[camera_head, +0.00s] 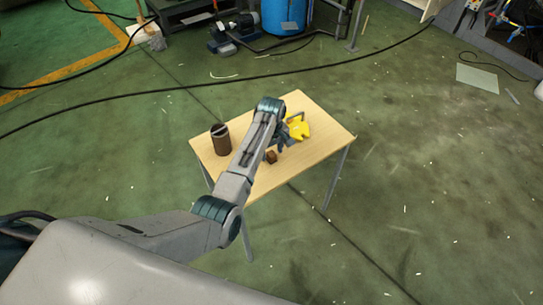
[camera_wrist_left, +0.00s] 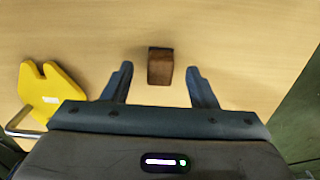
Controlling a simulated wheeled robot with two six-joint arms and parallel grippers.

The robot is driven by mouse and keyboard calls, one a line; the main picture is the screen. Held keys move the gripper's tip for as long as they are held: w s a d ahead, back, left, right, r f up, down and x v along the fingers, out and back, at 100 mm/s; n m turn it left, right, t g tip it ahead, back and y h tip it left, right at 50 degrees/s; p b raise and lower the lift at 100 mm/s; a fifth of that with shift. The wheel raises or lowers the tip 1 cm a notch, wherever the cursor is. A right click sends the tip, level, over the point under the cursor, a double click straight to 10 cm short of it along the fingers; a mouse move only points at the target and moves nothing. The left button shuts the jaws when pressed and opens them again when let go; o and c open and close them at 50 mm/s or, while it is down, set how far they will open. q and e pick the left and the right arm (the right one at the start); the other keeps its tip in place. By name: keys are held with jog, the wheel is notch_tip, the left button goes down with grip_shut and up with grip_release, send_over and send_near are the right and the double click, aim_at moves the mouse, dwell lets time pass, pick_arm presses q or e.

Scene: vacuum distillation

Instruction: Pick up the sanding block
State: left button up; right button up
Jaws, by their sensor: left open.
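The sanding block is a small brown block (camera_head: 271,157) on the light wooden table, just right of my left forearm in the head view. In the left wrist view the block (camera_wrist_left: 160,66) lies between and just beyond the two fingertips, with bare wood around it. My left gripper (camera_wrist_left: 160,72) is open and empty, its dark fingers on either side of the block's line. In the head view the left gripper (camera_head: 281,147) is small and partly hidden by the arm. My right gripper is not in view.
A yellow notched piece (camera_head: 299,129) with a metal bar lies beside the gripper; it also shows in the left wrist view (camera_wrist_left: 48,92). A dark brown cylinder (camera_head: 220,140) stands on the table (camera_head: 320,143) at left. The table's right part is clear. Cables cross the green floor.

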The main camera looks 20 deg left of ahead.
pick_arm(q)
notch_tip(320, 180, down, 2)
jog(key=shift+f, duration=0.15)
jog(key=c, duration=1)
jog(key=shift+c, duration=0.4)
